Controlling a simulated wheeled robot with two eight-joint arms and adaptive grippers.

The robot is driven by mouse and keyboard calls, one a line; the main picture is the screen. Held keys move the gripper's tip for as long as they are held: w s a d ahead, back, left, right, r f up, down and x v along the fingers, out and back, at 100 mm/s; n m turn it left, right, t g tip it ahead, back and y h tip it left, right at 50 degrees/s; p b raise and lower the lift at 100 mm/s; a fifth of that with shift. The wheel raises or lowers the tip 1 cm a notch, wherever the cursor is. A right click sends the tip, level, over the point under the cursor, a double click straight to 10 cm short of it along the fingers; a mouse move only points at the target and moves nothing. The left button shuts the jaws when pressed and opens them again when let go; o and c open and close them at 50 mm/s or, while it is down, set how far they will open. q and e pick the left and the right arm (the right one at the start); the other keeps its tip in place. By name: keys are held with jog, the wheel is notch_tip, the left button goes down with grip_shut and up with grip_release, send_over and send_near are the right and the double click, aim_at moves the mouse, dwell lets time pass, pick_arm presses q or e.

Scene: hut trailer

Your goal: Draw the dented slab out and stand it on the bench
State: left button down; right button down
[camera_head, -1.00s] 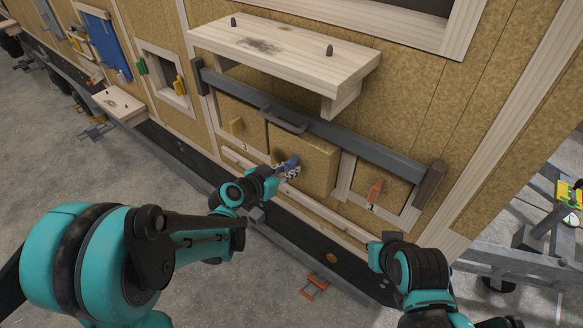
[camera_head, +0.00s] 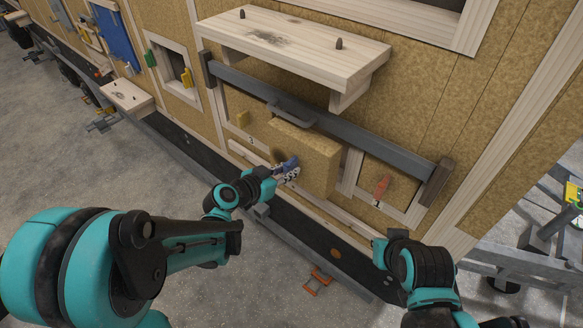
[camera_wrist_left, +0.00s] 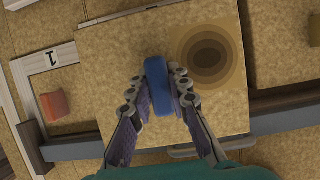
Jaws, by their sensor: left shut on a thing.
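The dented slab is a thick, square tan board (camera_head: 312,160) with a dark round dent and a blue handle. In the left wrist view its face (camera_wrist_left: 120,50) fills the middle, with the dent right of the handle (camera_wrist_left: 158,87). My left gripper (camera_head: 287,172) is shut on the handle, one finger on each side. The slab stands out from the wall, its top edge showing below the grey bar; its rear is hidden. A wooden bench (camera_head: 290,45) with two dark pegs and a dark stain juts from the wall above.
A grey bar (camera_head: 350,128) with a handle crosses just above the slab. A panel with an orange handle (camera_head: 381,186) sits right of it, a yellow handle (camera_head: 243,118) left. A smaller wooden shelf (camera_head: 127,97) is farther left. The bench top is otherwise clear.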

pick_arm(q)
jog(key=shift+s+a, duration=0.65)
jog(key=shift+s, duration=0.25)
jog(key=shift+s+a, duration=0.6)
jog(key=shift+s, duration=0.25)
